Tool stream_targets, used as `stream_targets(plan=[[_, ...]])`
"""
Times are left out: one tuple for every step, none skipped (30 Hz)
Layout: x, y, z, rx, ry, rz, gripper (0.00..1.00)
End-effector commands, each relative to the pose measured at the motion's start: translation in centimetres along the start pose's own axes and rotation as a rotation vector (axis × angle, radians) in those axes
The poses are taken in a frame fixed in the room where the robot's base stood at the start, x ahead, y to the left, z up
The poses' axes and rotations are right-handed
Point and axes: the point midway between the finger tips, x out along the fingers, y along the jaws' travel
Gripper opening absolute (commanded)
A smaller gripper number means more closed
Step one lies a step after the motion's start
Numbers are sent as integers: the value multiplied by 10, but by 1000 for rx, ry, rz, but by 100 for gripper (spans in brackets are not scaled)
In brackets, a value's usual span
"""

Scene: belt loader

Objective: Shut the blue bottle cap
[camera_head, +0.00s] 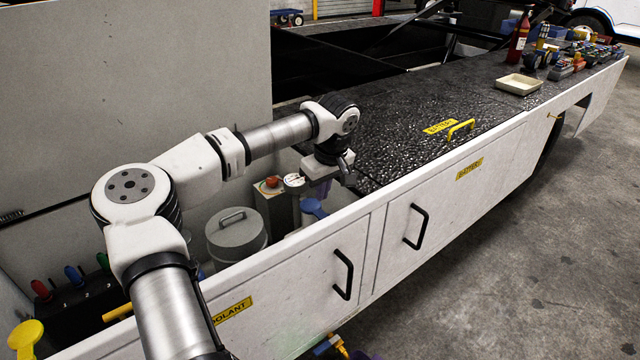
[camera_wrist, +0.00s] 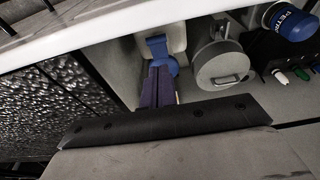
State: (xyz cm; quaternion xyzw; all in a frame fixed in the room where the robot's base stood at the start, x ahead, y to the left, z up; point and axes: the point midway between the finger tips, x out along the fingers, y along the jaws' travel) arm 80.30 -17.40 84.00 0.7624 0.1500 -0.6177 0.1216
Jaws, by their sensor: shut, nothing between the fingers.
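The blue cap (camera_head: 313,208) is on a pale bottle or tank in the open compartment, just below my gripper (camera_head: 322,190) in the head view. It also shows in the wrist view as a blue flap-like piece (camera_wrist: 158,47) beyond the tips of my gripper (camera_wrist: 158,70). My dark purple fingers are together with nothing between them, pointing down toward the cap. They overlap its lower part in the wrist view, so I cannot tell whether they touch it. Whether the cap is fully open or partly closed is unclear.
A grey lidded canister (camera_head: 236,234) stands left of the cap. A box with a red knob (camera_head: 271,184) and a gauge (camera_head: 294,180) are close behind. The white front wall (camera_head: 400,230) edges the compartment. A dark textured deck (camera_head: 420,110) lies right.

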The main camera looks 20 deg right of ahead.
Motion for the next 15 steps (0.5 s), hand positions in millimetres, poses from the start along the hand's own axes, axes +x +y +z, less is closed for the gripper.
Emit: stream_targets(plan=[[5, 0, 3, 1, 0, -1, 0], [7, 0, 5, 1, 0, -1, 0], [9, 0, 7, 1, 0, -1, 0], [11, 0, 8, 0, 0, -1, 0], [13, 0, 9, 0, 0, -1, 0], [16, 0, 11, 0, 0, -1, 0], [17, 0, 12, 0, 0, -1, 0], [19, 0, 14, 1, 0, -1, 0], [21, 0, 15, 1, 0, -1, 0], [23, 0, 16, 1, 0, 0, 0], [24, 0, 17, 0, 0, 0, 0], [26, 0, 18, 0, 0, -1, 0], [27, 0, 19, -1, 0, -1, 0], [28, 0, 20, -1, 0, -1, 0], [29, 0, 20, -1, 0, -1, 0]])
